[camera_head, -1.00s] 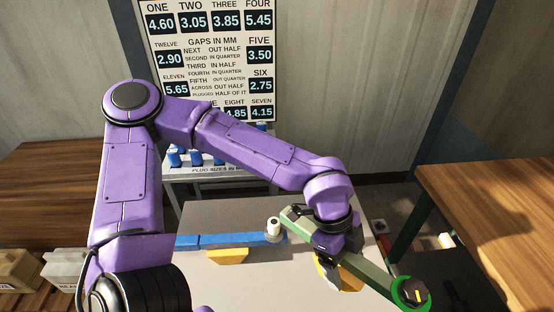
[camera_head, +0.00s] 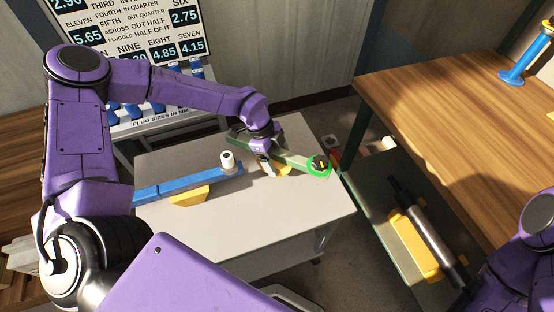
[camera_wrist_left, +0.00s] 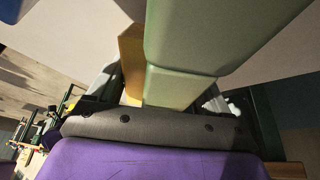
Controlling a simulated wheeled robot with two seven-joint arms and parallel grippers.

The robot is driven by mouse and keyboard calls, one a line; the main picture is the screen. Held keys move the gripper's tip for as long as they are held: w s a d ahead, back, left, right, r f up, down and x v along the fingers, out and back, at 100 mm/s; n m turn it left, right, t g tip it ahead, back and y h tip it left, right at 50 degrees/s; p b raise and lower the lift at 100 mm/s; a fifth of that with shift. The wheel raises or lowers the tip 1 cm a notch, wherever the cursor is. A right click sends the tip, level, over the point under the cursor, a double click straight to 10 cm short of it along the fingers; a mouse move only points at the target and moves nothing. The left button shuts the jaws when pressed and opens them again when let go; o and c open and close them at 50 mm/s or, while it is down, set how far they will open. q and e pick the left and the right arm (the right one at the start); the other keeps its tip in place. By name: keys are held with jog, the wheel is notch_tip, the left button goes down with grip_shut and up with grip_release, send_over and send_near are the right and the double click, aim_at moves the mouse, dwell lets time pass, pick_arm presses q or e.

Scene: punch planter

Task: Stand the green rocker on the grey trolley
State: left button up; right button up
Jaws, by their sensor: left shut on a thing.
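The green rocker (camera_head: 293,157) is a long green bar with a dark, green-ringed knob at its right end and a yellow foot (camera_head: 283,170) below. It lies over the back right of the grey trolley's (camera_head: 255,212) pale top. I cannot tell whether its foot touches the top. My left gripper (camera_head: 264,163) is shut on the rocker near its middle. In the left wrist view the green bar (camera_wrist_left: 195,85) runs between the fingers beside the yellow foot (camera_wrist_left: 131,50). My right gripper is out of view.
A blue rocker (camera_head: 188,184) with a yellow foot and a white knob (camera_head: 227,160) stands left on the trolley. A gap board (camera_head: 140,30) is behind. A wooden bench (camera_head: 450,110) is at right, above a shelf with a yellow piece (camera_head: 413,243). The trolley's front is clear.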

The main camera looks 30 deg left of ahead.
pick_arm(q)
jog(key=shift+f, duration=0.7)
jog(key=o, duration=1.7)
jog(key=shift+f, duration=0.1)
jog(key=shift+o, duration=0.2)
jog(key=v, duration=1.2)
jog(key=shift+s, duration=0.1)
jog(key=shift+p, duration=0.3)
